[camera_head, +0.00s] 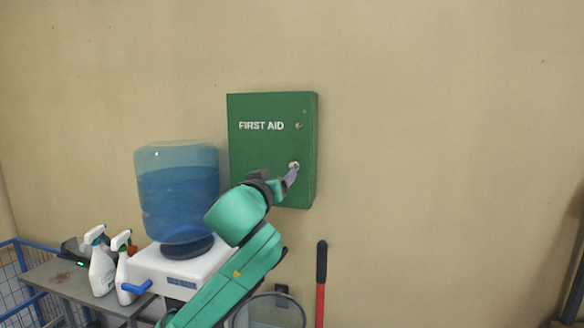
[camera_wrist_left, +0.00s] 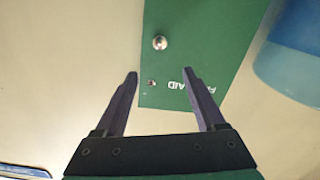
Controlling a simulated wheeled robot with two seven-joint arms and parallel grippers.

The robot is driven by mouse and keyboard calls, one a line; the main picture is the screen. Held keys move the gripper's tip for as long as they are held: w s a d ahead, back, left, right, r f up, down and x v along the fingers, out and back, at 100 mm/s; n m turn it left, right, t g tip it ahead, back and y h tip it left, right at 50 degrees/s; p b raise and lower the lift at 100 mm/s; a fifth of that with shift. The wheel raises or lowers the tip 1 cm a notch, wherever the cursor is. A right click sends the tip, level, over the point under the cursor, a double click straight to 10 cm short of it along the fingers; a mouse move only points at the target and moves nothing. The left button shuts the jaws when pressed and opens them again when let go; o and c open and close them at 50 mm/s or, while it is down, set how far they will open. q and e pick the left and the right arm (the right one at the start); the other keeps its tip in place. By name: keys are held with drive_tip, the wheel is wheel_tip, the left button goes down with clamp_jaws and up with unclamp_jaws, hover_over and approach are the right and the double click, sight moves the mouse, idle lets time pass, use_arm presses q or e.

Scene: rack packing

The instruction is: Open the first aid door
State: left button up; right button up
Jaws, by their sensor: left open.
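The green first aid cabinet (camera_head: 265,148) hangs on the wall with its door shut. Its round metal knob (camera_head: 294,165) sits low near the door's right edge, and a small lock (camera_head: 299,126) sits above it. My left gripper (camera_head: 290,178) is in front of the lower right of the door, its tips close to the knob in the picture. In the left wrist view, which shows the door upside down, the gripper (camera_wrist_left: 160,75) is open and empty. The knob (camera_wrist_left: 160,42) lies beyond its fingertips, not between them. Contact is not visible. My right gripper is not in view.
A blue water bottle (camera_head: 178,195) on a white dispenser (camera_head: 172,270) stands left of the cabinet, close to my left arm. Spray bottles (camera_head: 102,265) stand on a grey table. A red-and-black handle (camera_head: 320,285) stands below right. The wall right of the cabinet is clear.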

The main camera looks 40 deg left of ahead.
sight(293, 166)
use_arm(q)
drive_tip(key=p+x, duration=0.7)
drive_tip(key=x, duration=0.6)
drive_tip(key=shift+w+a+f, duration=0.1)
drive_tip(key=shift+w+a, duration=0.15)
drive_tip(key=shift+w+a+f, duration=0.1)
drive_tip(key=shift+w+f, duration=0.05)
drive_tip(key=shift+w, duration=0.15)
drive_tip(key=shift+c, duration=0.4)
clamp_jaws()
